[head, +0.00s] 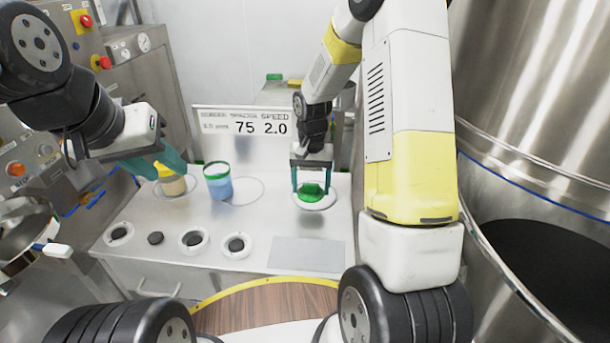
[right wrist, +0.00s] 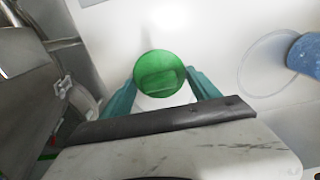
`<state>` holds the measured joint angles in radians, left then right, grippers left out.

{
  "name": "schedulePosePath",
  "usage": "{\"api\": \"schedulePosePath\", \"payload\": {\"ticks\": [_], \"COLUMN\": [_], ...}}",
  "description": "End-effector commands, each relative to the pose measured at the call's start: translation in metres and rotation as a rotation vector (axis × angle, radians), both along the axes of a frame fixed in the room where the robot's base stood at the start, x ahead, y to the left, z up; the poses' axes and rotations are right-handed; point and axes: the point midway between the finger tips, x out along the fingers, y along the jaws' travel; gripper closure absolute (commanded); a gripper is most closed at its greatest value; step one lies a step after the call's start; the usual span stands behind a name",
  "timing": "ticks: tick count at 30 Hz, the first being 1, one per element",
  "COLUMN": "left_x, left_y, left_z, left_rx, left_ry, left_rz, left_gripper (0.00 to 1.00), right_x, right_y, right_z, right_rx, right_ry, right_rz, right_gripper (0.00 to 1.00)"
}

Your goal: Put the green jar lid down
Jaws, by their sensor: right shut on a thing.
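The green jar lid (head: 311,193) is between the teal fingers of my right gripper (head: 312,187), which is shut on it. In the right wrist view the lid (right wrist: 160,78) shows as a green disc between the fingertips. It is over or on a white round spot (head: 315,205) on the steel bench; I cannot tell whether it touches. A jar with blue contents and a green rim (head: 218,184) stands to the left. My left gripper (head: 160,168) is at a jar with yellow (head: 173,183) at the far left; whether its fingers are shut on it is unclear.
The steel bench (head: 265,220) has several black round knobs or plugs along its front left and a grey plate (head: 308,253) at the front right. A sign (head: 243,121) stands behind. A large steel vessel (head: 535,120) fills the right side.

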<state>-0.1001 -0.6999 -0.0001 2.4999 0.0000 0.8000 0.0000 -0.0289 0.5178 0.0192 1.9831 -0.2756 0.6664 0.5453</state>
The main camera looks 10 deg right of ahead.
Motion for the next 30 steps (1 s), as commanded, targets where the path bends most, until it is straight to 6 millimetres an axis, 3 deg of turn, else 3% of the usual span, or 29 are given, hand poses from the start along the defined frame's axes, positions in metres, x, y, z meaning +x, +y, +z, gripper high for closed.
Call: {"api": "schedulePosePath", "payload": {"ticks": [11,18,29,30], "left_x": [0.000,0.000,0.000,0.000], "left_y": [0.000,0.000,0.000,0.000], "left_z": [0.000,0.000,0.000,0.000], "left_rx": [0.000,0.000,0.000,0.000], "left_ry": [0.000,0.000,0.000,0.000], "left_rz": [0.000,0.000,0.000,0.000], "left_gripper": [0.64,0.64,0.64,0.64], "right_x": [0.027,0.027,0.027,0.028], "right_y": [-0.026,-0.025,-0.025,-0.025], "right_z": [-0.004,-0.038,-0.042,-0.041], "right_rx": [0.000,0.000,0.000,0.000], "right_ry": [0.001,0.003,0.000,0.000], "right_rz": [-0.002,0.001,0.001,0.001], "right_gripper": [0.68,0.68,0.68,0.22]}}
